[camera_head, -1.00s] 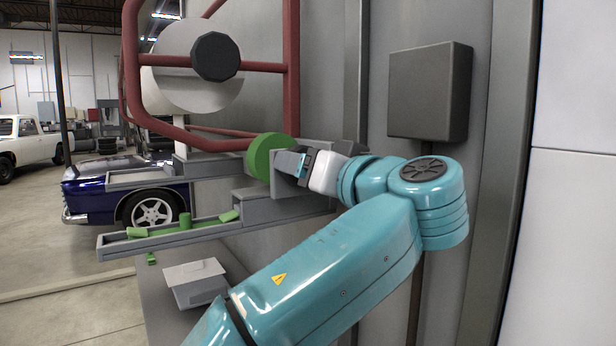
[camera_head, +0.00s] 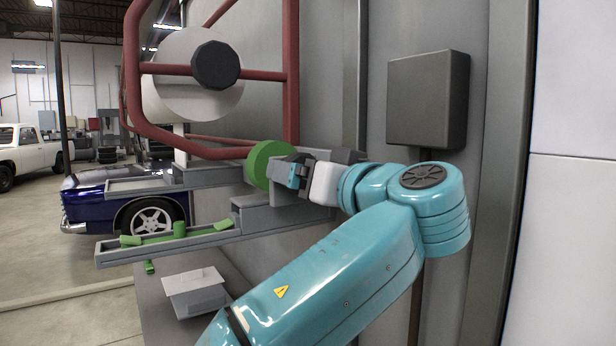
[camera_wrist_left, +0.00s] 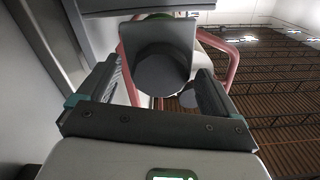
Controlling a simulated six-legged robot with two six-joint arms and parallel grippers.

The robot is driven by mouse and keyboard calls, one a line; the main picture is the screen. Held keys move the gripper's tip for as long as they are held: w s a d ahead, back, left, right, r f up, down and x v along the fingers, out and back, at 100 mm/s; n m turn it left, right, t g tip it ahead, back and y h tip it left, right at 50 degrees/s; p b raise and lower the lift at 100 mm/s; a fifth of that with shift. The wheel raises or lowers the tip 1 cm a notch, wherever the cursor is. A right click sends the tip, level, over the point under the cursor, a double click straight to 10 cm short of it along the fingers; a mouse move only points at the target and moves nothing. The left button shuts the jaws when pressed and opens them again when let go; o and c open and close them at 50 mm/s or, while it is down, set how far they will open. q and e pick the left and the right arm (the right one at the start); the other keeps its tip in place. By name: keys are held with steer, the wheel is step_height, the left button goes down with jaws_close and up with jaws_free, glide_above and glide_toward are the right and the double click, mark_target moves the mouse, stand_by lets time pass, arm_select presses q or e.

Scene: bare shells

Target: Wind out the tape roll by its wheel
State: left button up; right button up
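A green disc (camera_head: 262,164) stands upright on a grey stepped bracket (camera_head: 277,218) in the head view. My left gripper (camera_head: 284,172) comes from the right and is close beside the disc's right face. In the left wrist view my left gripper (camera_wrist_left: 160,72) is open, with one finger on each side of a dark grey round knob (camera_wrist_left: 160,75). The knob is in front of a grey plate (camera_wrist_left: 160,36), and a bit of green shows above it. I cannot tell whether the fingers touch the knob. My right gripper is not in view.
A grey rail (camera_head: 160,250) with green pieces juts left. A grey box (camera_head: 428,98) is on the wall at right. A lidded grey box (camera_head: 196,290) stands below.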

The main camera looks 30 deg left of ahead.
arm_select(q)
steer(key=v, duration=1.2)
stand_by(0.4)
